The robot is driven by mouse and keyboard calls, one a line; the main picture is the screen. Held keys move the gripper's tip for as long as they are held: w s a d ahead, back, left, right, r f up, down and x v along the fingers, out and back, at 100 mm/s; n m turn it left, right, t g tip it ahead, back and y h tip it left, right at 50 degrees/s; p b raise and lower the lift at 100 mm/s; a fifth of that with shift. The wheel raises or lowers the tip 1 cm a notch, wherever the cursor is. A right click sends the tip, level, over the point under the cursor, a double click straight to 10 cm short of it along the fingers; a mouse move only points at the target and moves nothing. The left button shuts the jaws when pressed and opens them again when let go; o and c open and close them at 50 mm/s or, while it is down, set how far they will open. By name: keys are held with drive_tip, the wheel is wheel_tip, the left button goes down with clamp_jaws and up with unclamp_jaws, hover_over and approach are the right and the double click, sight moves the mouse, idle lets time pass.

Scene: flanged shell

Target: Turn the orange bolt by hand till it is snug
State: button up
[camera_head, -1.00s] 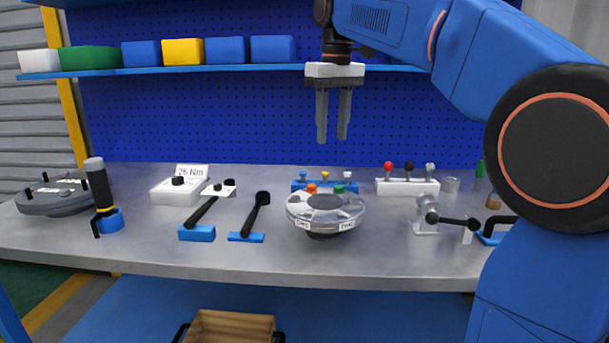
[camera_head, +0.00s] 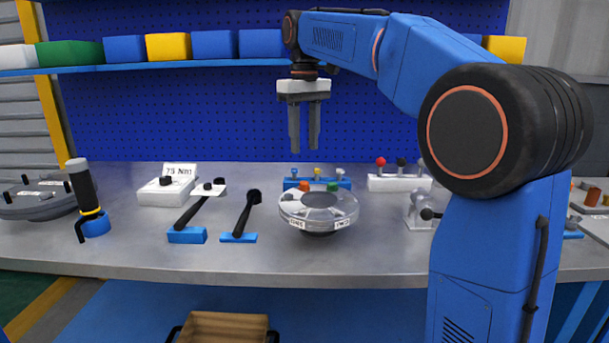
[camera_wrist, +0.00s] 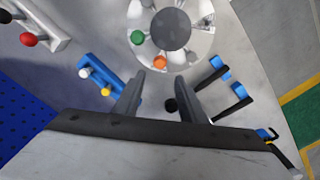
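The orange bolt (camera_head: 305,186) stands on top of the round grey flanged shell (camera_head: 318,222), at its far side, to the left of a green bolt (camera_head: 333,187). In the wrist view the orange bolt (camera_wrist: 160,62) shows just beyond my fingertips, with the green bolt (camera_wrist: 137,37) to its upper left. My gripper (camera_head: 304,148) points down above the far side of the shell, roughly in line with the orange bolt in the head view. Its two fingers are apart with nothing between them, clear of the bolt.
A blue rack (camera_head: 315,184) with several coloured knobs stands behind the shell. A white block with levers (camera_head: 396,183) is to its right. A blue shelf (camera_head: 200,66) runs behind.

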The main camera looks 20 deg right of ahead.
sight(305, 182)
wheel_tip(305, 182, down, 10)
drive_tip(key=shift+r, duration=0.2)
idle(0.3)
clamp_jaws()
